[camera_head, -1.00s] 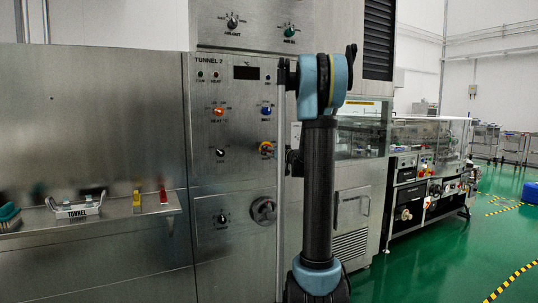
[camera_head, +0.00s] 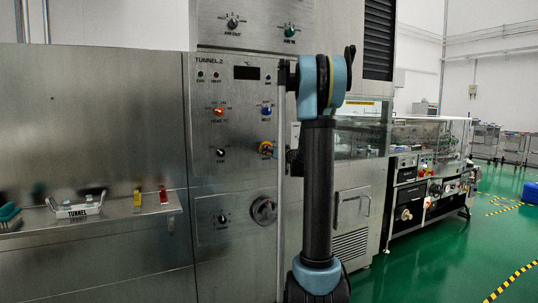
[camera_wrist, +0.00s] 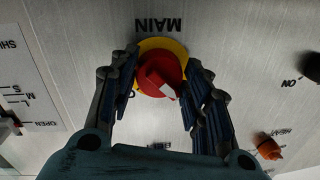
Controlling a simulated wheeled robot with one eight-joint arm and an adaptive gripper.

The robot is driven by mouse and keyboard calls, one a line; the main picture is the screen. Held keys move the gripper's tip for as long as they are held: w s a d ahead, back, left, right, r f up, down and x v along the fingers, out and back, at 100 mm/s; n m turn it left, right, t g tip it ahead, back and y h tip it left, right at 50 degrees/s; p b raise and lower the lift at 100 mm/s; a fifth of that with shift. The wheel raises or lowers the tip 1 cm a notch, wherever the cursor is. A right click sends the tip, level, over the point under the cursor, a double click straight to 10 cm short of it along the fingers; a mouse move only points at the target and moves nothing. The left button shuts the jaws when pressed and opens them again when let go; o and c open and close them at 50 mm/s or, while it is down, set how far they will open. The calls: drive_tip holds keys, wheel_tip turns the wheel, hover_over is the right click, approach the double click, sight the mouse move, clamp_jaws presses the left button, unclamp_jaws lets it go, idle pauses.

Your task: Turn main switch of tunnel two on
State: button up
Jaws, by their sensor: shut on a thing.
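The main switch is a red rotary knob (camera_wrist: 158,72) on a round yellow plate (camera_wrist: 176,46), beside the word MAIN, which is upside down in the wrist view. My gripper (camera_wrist: 163,80) has one finger on each side of the knob and is shut on it. A small pale mark shows on the knob's lower right. In the head view the main switch (camera_head: 265,148) is at the right edge of the Tunnel 2 panel (camera_head: 235,120), with my arm just to its right. The knob's exact angle is too small to tell there.
An orange knob (camera_wrist: 267,147) and a dark knob (camera_wrist: 309,67) lie to the right in the wrist view. A vertical bar (camera_head: 281,220) runs beside the panel. A steel shelf (camera_head: 110,224) with coloured items juts out on the left. Green floor (camera_head: 450,260) is open at right.

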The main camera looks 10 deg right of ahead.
drive_tip(key=shift+d, duration=0.1)
drive_tip(key=m+t, duration=0.1)
drive_tip(key=m, duration=0.8)
drive_tip(key=shift+f, duration=0.1)
drive_tip(key=m+h, duration=0.1)
drive_tip(key=m, duration=0.4)
drive_tip(key=shift+s, duration=0.1)
drive_tip(key=shift+c, duration=0.2)
drive_tip(key=shift+o, duration=0.2)
drive_tip(key=m, duration=0.4)
drive_tip(key=shift+s+a+t, duration=0.1)
drive_tip(key=shift+a+t, duration=0.2)
drive_tip(key=shift+t, duration=0.1)
drive_tip(key=shift+d+m, duration=0.1)
drive_tip(key=shift+m, duration=0.4)
drive_tip(key=o, duration=1)
drive_tip(key=shift+f+h, duration=0.1)
drive_tip(key=shift+h, duration=0.2)
drive_tip(key=shift+o, duration=0.2)
